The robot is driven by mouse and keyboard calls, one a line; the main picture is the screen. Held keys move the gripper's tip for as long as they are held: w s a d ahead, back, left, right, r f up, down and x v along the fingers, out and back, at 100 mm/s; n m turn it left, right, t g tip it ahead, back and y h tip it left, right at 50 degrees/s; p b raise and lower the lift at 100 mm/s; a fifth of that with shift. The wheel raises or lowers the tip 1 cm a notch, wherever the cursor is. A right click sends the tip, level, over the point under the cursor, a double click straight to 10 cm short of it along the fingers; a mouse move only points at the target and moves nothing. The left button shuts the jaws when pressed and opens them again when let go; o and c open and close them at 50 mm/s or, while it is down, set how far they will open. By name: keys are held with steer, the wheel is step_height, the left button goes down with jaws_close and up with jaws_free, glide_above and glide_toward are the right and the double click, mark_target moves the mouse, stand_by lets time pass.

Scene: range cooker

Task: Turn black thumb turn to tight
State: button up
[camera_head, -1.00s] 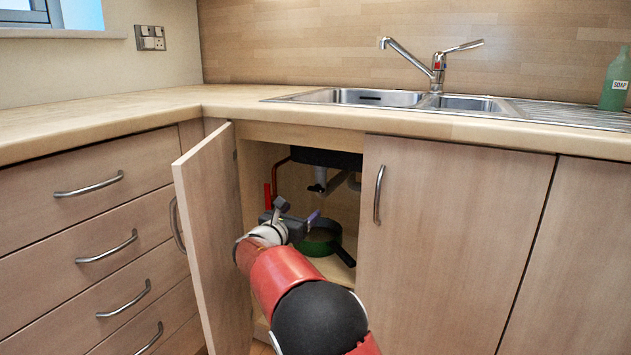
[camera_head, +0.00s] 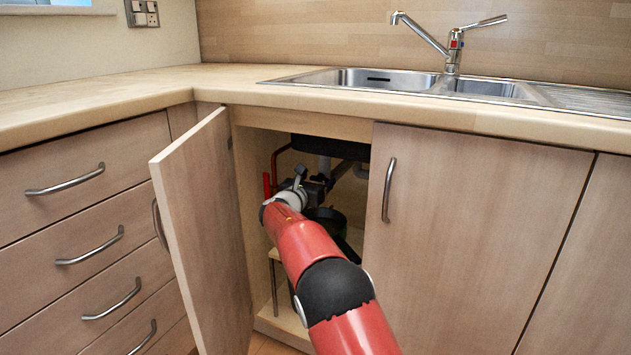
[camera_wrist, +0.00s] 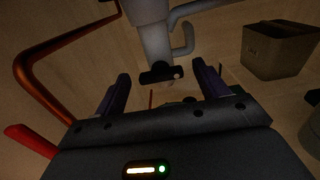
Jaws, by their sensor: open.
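The black thumb turn (camera_wrist: 158,74) shows in the wrist view at the lower end of a pale grey drain pipe (camera_wrist: 155,38), with a small light round spot at its right end. My gripper (camera_wrist: 160,76) is open and empty. Its two dark purple fingers point up the picture, one to the left and one to the right of the thumb turn. The thumb turn appears beyond the fingertips, and I see no contact. In the head view my gripper (camera_head: 326,184) is inside the open cabinet under the sink; the thumb turn cannot be made out there.
The open cabinet door (camera_head: 205,230) stands left of my arm, and a shut door (camera_head: 470,230) is to the right. A copper pipe (camera_wrist: 42,62) and red handle (camera_wrist: 30,140) are at left in the wrist view. A brown box (camera_wrist: 275,52) is at right. A dark pan (camera_head: 326,222) sits below.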

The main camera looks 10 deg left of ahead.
steer(key=shift+w, duration=0.1)
steer(key=c, duration=1)
